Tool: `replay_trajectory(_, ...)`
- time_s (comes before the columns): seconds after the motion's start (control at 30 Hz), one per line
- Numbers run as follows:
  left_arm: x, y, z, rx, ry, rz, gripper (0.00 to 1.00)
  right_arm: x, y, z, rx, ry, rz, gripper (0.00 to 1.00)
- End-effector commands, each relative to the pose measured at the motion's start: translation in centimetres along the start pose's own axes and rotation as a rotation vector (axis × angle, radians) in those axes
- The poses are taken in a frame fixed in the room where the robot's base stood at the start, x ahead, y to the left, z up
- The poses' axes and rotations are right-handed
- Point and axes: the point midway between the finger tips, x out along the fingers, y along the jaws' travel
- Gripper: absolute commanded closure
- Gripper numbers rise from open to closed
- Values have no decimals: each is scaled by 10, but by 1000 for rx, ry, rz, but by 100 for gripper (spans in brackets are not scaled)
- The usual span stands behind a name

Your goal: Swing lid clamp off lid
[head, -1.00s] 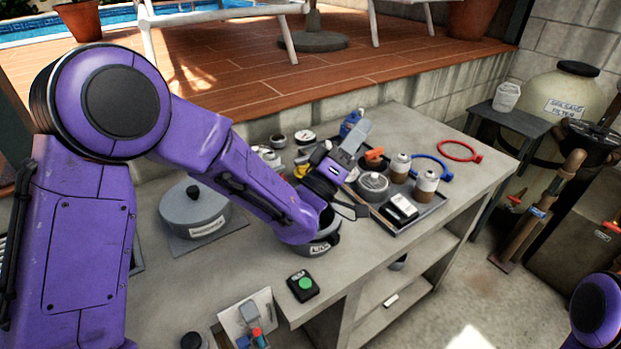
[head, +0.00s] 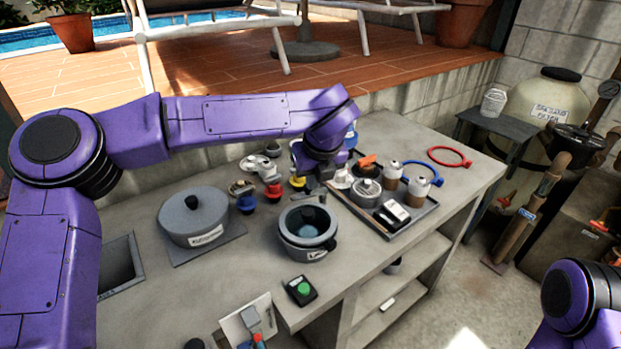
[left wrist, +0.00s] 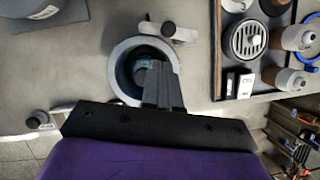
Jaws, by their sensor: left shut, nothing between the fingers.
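A grey round pot (head: 305,250) with a label on its front stands on the bench; its top shows a wide pale rim around a dark middle. It also shows in the left wrist view (left wrist: 117,72), with a dark bluish part inside. A short grey bar with a round knob, which looks like the lid clamp (left wrist: 178,32), lies at the far side of the pot's rim in the left wrist view. My left gripper (left wrist: 163,85) is shut and empty, its fingers over the pot in that view and covering part of it. My right gripper is out of view.
A large lidded pot (head: 194,215) stands to the left, and a black box with a green button (head: 301,290) in front. A tray (head: 387,232) with jars and small items lies to the right. Several small knobs and fittings sit behind. Bare bench lies between the pots.

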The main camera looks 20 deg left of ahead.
Motion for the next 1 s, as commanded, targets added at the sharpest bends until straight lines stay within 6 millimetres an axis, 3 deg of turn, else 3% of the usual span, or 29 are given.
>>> replay_trajectory(0.2, 43, 1, 1, 3, 2, 4, 100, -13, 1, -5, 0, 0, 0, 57)
replay_trajectory(0.4, 68, 0, 1, 4, -1, 2, 100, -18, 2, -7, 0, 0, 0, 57)
replay_trajectory(1.0, 75, 1, 2, 30, -2, -9, 100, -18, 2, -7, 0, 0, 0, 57)
